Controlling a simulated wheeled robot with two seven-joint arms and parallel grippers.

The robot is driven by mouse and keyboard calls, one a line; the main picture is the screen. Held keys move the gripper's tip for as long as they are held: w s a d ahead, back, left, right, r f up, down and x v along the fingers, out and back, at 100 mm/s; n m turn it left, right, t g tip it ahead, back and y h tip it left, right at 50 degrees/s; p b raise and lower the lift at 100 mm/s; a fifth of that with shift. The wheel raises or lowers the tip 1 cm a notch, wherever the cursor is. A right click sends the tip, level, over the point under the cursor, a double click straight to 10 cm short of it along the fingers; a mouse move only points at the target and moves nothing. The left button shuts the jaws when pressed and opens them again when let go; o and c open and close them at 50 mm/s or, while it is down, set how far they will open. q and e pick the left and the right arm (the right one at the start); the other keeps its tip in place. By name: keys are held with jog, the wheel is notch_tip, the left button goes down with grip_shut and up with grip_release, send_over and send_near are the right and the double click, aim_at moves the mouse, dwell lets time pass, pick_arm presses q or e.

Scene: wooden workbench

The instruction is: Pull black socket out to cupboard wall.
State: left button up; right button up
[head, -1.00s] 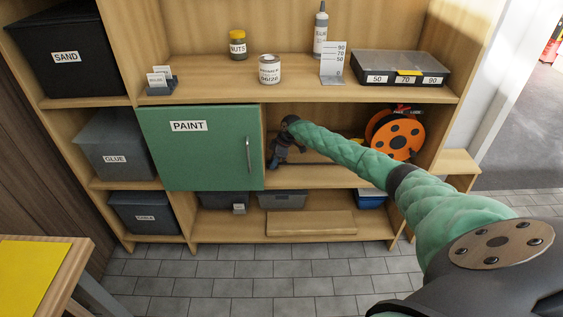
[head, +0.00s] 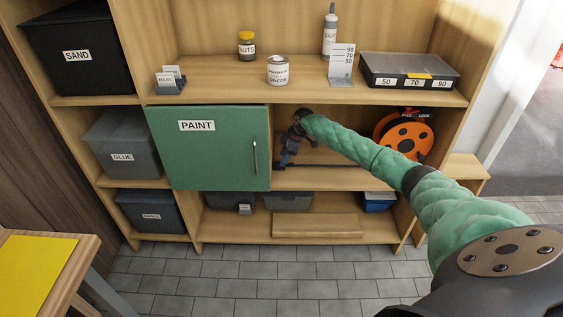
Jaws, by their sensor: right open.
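My right gripper (head: 283,162) is in the open cupboard bay, just right of the green door marked PAINT (head: 210,165). Its fingers point down and to the left; they are small and dark, and I see nothing held between them. My right arm reaches across from the lower right and covers part of the bay. An orange cable reel (head: 412,141) with black holes stands at the right of this bay, partly behind my arm, with small labels above it. I cannot clearly make out a black socket. My left gripper is not in view.
The door's vertical handle (head: 255,157) is close to my right gripper. The shelf above holds a NUTS jar (head: 247,46), a tin (head: 278,71), a bottle, a scale card and an organiser case (head: 410,72). Grey bins and a blue box (head: 378,203) are below. The floor in front is clear.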

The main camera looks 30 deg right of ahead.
aim_at(287, 168)
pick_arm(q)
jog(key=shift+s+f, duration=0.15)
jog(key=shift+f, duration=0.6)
pick_arm(e)
jog(key=v, duration=0.4)
jog(key=shift+a, duration=0.1)
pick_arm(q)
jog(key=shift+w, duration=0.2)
